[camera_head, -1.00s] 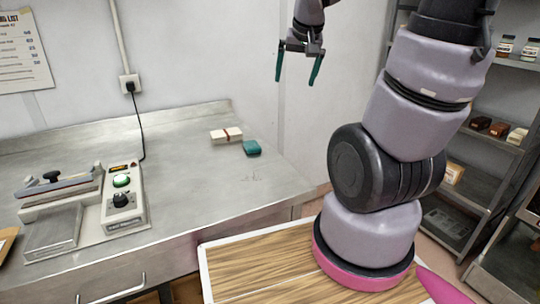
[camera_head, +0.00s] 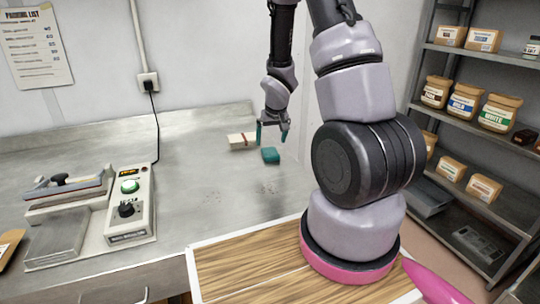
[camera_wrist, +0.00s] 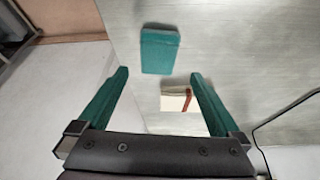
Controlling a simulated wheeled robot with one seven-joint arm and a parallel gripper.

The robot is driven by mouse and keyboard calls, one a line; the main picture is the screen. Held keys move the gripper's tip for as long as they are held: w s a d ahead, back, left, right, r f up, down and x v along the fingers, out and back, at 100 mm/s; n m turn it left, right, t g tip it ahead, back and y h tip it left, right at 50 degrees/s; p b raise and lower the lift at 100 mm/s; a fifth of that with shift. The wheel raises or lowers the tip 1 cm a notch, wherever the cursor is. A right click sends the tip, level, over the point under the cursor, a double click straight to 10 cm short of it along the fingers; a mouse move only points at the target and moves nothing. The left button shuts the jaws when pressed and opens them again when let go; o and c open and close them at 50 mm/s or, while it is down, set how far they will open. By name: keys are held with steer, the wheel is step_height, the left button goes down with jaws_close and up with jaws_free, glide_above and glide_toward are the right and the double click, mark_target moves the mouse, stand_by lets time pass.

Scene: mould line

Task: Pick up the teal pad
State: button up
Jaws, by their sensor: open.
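The teal pad (camera_head: 270,155) lies flat on the metal worktop (camera_head: 215,205), near its right end. In the wrist view the teal pad (camera_wrist: 160,50) is ahead of the fingertips and between their lines, not touched. My gripper (camera_head: 272,133) is above the worktop, just behind the pad in the head view. Its two teal fingers are apart with nothing held between them; they also show in the wrist view (camera_wrist: 158,75).
A cream block with a red-brown band (camera_head: 242,140) lies just left of the pad. A sealing machine (camera_head: 70,215) with a control box (camera_head: 130,205) and black cord stands at the left. Shelves (camera_head: 480,130) with jars and boxes are at the right. The front-middle worktop is clear.

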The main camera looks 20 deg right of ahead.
mark_target(270, 152)
steer(key=shift+x, duration=3.05)
steer(key=shift+s+d+f, duration=0.1)
steer(key=shift+s+d, duration=0.05)
steer(key=c, duration=1.3)
